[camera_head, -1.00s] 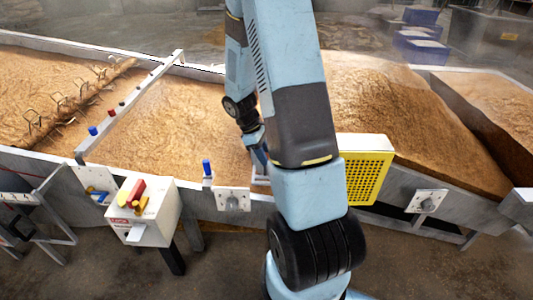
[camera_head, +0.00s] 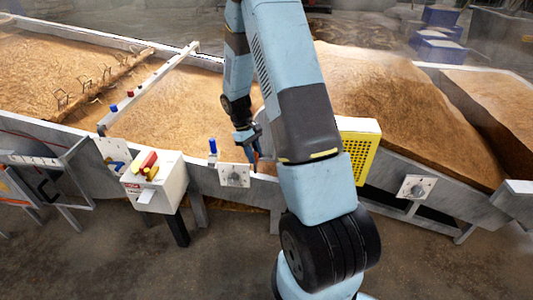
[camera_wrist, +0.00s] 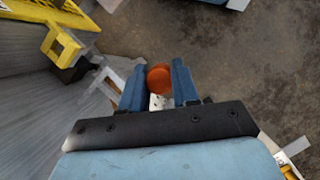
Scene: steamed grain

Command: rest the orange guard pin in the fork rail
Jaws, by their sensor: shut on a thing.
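The orange guard pin (camera_wrist: 159,77) shows its round end between the two blue fingers of my gripper (camera_wrist: 158,88) in the wrist view. My gripper is shut on it. In the head view my gripper (camera_head: 254,158) is low over the front edge of the grain bed, right of a blue peg (camera_head: 213,147), with a small patch of orange at its tips. A pale bar (camera_head: 150,87) carrying red and blue pegs crosses the grain on the left. I cannot tell for sure whether this bar is the fork rail. My arm hides part of the bed's front edge.
A white box (camera_head: 153,185) with red and yellow parts stands in front of the bed on the left. A yellow perforated guard (camera_head: 359,150) is close right of my arm. Plates with round knobs (camera_head: 235,176) (camera_head: 415,187) sit on the front wall.

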